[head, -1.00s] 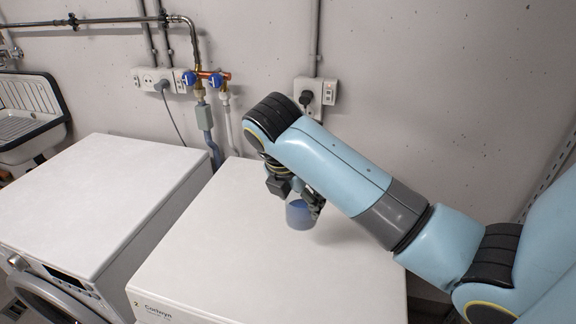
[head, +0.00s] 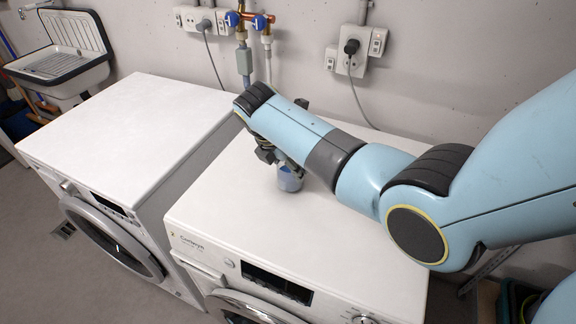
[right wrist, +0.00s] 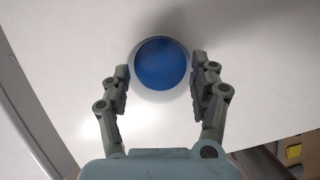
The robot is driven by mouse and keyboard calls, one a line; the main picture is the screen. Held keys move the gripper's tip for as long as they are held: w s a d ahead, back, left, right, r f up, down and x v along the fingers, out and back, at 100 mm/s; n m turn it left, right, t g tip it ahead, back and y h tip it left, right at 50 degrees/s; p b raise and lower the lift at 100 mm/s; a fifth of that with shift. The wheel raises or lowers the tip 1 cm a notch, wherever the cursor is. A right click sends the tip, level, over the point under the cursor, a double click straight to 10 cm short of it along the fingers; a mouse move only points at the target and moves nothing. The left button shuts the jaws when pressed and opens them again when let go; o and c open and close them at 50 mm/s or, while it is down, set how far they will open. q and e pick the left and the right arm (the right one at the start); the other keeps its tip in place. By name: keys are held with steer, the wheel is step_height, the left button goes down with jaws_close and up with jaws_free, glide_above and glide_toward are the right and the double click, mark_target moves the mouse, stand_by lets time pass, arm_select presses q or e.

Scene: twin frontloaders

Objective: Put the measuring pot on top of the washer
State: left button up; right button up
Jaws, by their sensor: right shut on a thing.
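The measuring pot (head: 289,179) is a small clear vessel with blue contents. My right gripper (head: 278,166) is shut on it, over the white top of the right-hand front-loader (head: 330,235). In the right wrist view the pot (right wrist: 161,64) is seen from above, between the two fingers of the gripper (right wrist: 160,88). I cannot tell whether its base touches the machine top. A second white front-loader (head: 130,125) stands to the left, its top bare. Which machine is the washer is not clear from the pictures. My left gripper is not in view.
A narrow gap separates the machines. Wall sockets (head: 352,50) with a hanging cable and water taps with pipes (head: 248,20) are behind them. A utility sink (head: 62,60) stands at the far left. The rest of the right machine's top is clear.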

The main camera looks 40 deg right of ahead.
steer(key=shift+f, duration=0.5)
steer(key=shift+f, duration=0.1)
steer(key=o, duration=1.2)
steer(key=v, duration=1.2)
steer(key=shift+p, duration=0.35)
steer(key=shift+s, duration=0.1)
